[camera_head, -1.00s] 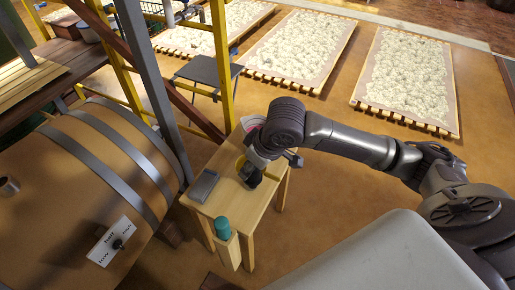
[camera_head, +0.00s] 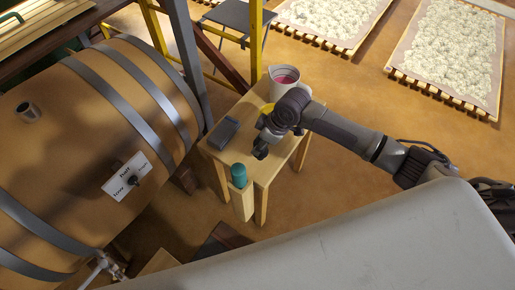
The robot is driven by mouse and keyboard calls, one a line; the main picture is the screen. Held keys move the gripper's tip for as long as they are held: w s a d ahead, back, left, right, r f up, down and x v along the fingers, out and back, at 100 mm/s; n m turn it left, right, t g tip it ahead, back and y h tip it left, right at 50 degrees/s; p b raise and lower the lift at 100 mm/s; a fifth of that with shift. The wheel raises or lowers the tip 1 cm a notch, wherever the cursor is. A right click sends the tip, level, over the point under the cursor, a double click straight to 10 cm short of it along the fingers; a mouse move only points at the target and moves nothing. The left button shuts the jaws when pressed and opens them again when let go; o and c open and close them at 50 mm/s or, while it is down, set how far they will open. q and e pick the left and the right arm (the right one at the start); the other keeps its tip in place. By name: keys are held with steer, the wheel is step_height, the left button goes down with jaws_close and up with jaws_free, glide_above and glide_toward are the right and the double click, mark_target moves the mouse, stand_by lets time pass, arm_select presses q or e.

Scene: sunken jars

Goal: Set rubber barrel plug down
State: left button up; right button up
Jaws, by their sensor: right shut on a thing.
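My right gripper (camera_head: 264,145) reaches in from the right over a small wooden table (camera_head: 250,110) and points down. It is shut on a small dark thing, which I take to be the rubber barrel plug (camera_head: 260,153). The plug is partly hidden by the fingers, and I cannot tell whether it touches the tabletop. The large wooden barrel (camera_head: 85,140) with grey hoops lies on its side at left. My left gripper is not in view.
On the table are a grey tray (camera_head: 223,133) and a white jug (camera_head: 284,80) of pink liquid. A teal-topped thing (camera_head: 238,175) sits in a wooden holder at the front. A pale surface (camera_head: 340,240) fills the bottom right. Drying racks (camera_head: 455,50) stand behind.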

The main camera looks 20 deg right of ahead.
steer(key=shift+w+a+f, duration=0.35)
steer(key=shift+f, duration=1.9)
steer(key=shift+f, duration=0.1)
steer(key=o, duration=1.2)
steer(key=shift+c, duration=0.2)
steer(key=shift+s+d+r, duration=0.1)
steer(key=shift+d+r, duration=0.1)
steer(key=shift+r, duration=0.3)
steer(key=v, duration=1.1)
steer(key=shift+p, duration=0.45)
steer(key=shift+a, duration=0.1)
